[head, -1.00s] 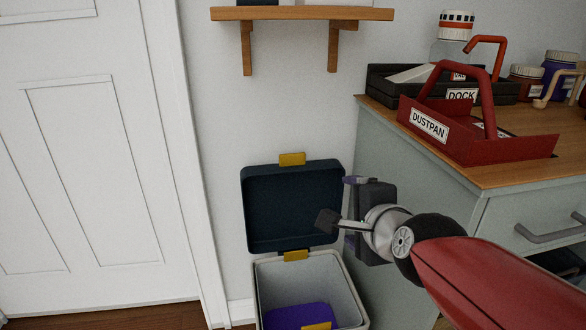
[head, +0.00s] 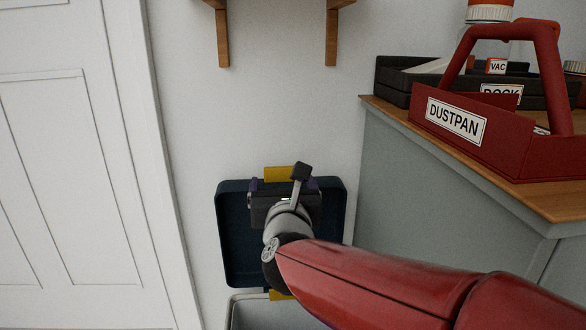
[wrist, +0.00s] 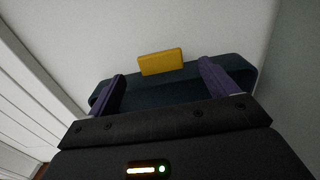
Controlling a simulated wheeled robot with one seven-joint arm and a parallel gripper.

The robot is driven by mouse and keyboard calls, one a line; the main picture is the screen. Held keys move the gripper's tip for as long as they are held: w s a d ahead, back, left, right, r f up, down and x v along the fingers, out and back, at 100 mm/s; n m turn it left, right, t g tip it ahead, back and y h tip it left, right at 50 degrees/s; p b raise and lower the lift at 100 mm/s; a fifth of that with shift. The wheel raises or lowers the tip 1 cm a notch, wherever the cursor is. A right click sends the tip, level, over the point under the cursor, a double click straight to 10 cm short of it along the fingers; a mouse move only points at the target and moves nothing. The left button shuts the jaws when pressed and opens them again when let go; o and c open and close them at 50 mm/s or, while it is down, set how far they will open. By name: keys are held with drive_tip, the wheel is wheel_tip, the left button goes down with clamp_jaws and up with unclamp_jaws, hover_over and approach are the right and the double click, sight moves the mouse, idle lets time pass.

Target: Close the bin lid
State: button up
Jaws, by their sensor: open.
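The bin lid (head: 232,235) is dark navy and stands raised, its inner side facing me, near the wall. A yellow tab (head: 290,173) sits at its top edge; the tab also shows in the wrist view (wrist: 161,62). The pale bin (head: 247,312) is below, mostly cut off by the frame. My gripper (head: 285,190) is in front of the upper part of the lid. In the wrist view its purple fingers (wrist: 160,90) are spread wide, with the lid's top edge beyond and between them. Nothing is held. Contact with the lid cannot be told.
A grey cabinet (head: 430,200) with a wooden top stands to the right. A red dustpan caddy (head: 480,130) and a dark dock tray (head: 395,82) are on it. A white door (head: 65,180) is at left. A shelf bracket (head: 222,38) is above.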

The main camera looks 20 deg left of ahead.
sight(280, 172)
drive_tip(key=x, duration=0.6)
drive_tip(key=shift+w+a, duration=0.25)
drive_tip(key=shift+w, duration=0.1)
drive_tip(key=c, duration=1.4)
drive_tip(key=shift+s, duration=0.15)
